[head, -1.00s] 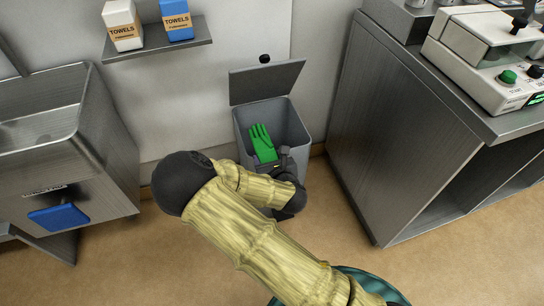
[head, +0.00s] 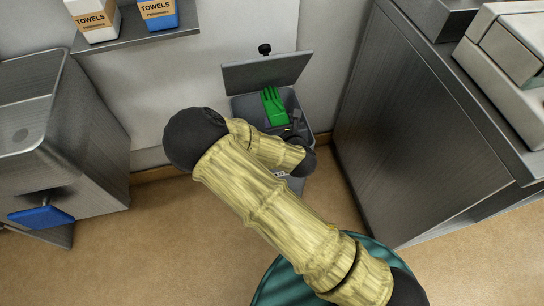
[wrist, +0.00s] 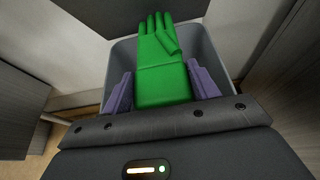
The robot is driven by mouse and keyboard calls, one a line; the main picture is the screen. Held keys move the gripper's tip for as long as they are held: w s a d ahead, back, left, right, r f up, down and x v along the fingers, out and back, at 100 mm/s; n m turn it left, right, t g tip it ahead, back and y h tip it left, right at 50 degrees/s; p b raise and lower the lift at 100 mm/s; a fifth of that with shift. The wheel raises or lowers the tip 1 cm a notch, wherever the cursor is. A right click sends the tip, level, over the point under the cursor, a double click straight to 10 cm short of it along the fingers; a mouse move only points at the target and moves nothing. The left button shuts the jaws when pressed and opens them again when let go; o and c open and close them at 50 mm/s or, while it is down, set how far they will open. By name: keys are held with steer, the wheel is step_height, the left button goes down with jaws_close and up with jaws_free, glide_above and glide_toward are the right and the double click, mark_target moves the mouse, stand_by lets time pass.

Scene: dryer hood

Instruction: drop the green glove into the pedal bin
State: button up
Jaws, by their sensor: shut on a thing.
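The green glove (head: 274,106) is at the mouth of the grey pedal bin (head: 240,108), whose lid (head: 266,72) stands open against the wall. In the wrist view the glove (wrist: 162,70) is held at its cuff between the two purple fingers of my gripper (wrist: 161,88), with its fingers pointing away from me. The bin's rim (wrist: 122,48) shows around and behind the glove in that view. My gripper (head: 281,124) is shut on the glove over the bin opening. The bin's front is partly hidden by my arm. I cannot tell exactly how high the glove is over the rim.
A steel sink unit (head: 60,110) with a blue pedal (head: 42,216) stands at the left. A steel cabinet (head: 420,130) stands close to the bin's right. A shelf (head: 135,32) with towel boxes is on the wall.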

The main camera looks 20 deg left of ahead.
step_height(320, 180, down, 6)
steer(key=b, duration=0.5)
steer(key=shift+b, duration=0.4)
steer(key=o, duration=1.1)
steer(key=shift+c, duration=0.2)
steer(key=shift+s, duration=0.1)
